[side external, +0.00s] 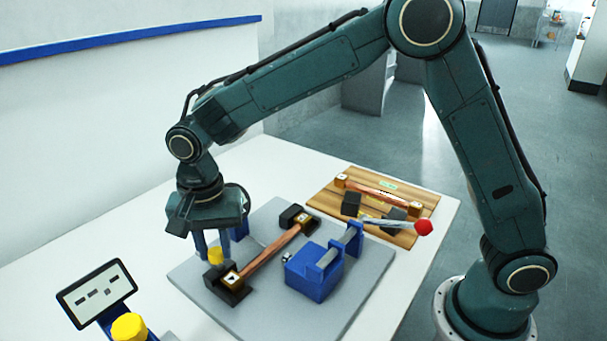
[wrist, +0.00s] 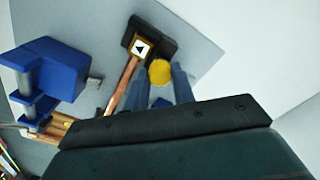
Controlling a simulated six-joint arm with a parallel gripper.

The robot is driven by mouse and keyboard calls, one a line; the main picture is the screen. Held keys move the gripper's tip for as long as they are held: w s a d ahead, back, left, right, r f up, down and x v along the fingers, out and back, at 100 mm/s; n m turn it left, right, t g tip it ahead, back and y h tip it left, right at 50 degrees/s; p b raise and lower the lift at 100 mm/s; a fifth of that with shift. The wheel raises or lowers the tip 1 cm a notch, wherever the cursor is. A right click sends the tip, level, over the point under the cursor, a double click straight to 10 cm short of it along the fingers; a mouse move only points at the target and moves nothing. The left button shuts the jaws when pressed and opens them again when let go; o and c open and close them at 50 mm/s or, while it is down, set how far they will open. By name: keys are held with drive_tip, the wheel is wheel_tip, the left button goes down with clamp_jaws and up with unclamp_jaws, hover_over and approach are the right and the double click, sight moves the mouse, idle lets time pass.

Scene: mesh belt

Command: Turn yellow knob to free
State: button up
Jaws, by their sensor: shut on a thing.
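The yellow knob (side external: 215,254) is low at the left part of the grey plate (side external: 190,278), beside the near end of the copper bar. In the wrist view the yellow knob (wrist: 160,72) is between my two fingertips. My gripper (side external: 214,248) points down over it and is shut on it; the wrist view shows my gripper (wrist: 162,80) with one finger on each side. The knob's lower part and any marking on it are hidden or too small to read.
A copper bar (side external: 268,249) in black end blocks runs beside the knob. A blue block with a grey bar (side external: 314,280) stands to its right. Behind is a wooden board (side external: 400,238) with a red-ended handle (side external: 423,227). A display (side external: 97,291) and another yellow round part (side external: 129,327) are at front left.

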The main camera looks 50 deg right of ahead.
sight(216, 251)
drive_tip(key=o, duration=1)
drive_tip(key=shift+r, duration=0.2)
wheel_tip(216, 251, up, 14)
drive_tip(key=shift+f, duration=0.2)
drive_tip(key=shift+d, duration=0.1)
